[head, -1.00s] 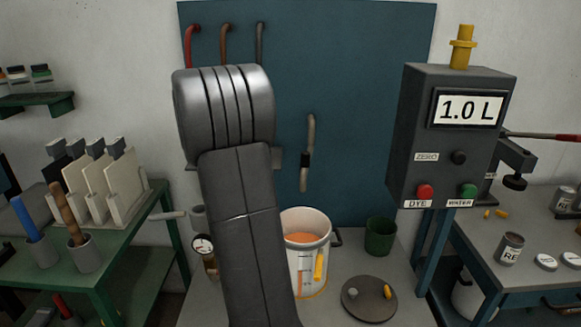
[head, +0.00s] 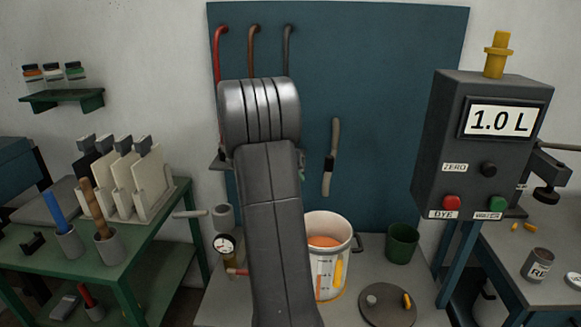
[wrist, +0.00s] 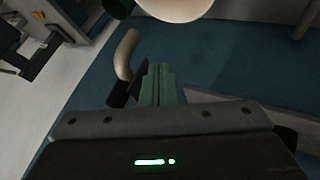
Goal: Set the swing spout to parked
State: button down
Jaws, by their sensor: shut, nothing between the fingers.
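A tan pipe with a dark collar, which looks like the swing spout (head: 335,137), hangs down in front of the blue panel, above and behind the white bucket (head: 329,226). In the wrist view its curved end (wrist: 126,55) and dark collar lie just left of my fingertips; I cannot tell if they touch. My gripper (wrist: 160,70) has its green fingers shut with nothing between them. In the head view my arm hides most of the gripper, left of the pipe. No marking for the parked position is readable.
A dark dispenser box (head: 475,150) showing 1.0 L stands at the right. A gauge (head: 225,246), a green cup (head: 402,243) and a round dark plate (head: 388,305) surround the bucket. A green bench (head: 150,225) is at the left. The blue panel (head: 400,100) is close behind.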

aim_at(330, 166)
jog(key=d, duration=0.1)
jog(key=d+f+p, duration=0.1)
jog(key=d, duration=0.1)
jog(key=w+d, duration=0.1)
jog(key=d, duration=0.1)
jog(key=shift+w+d+f+p, duration=0.1)
jog(key=shift+d+f+p, duration=0.05)
jog(key=shift+p, duration=0.25)
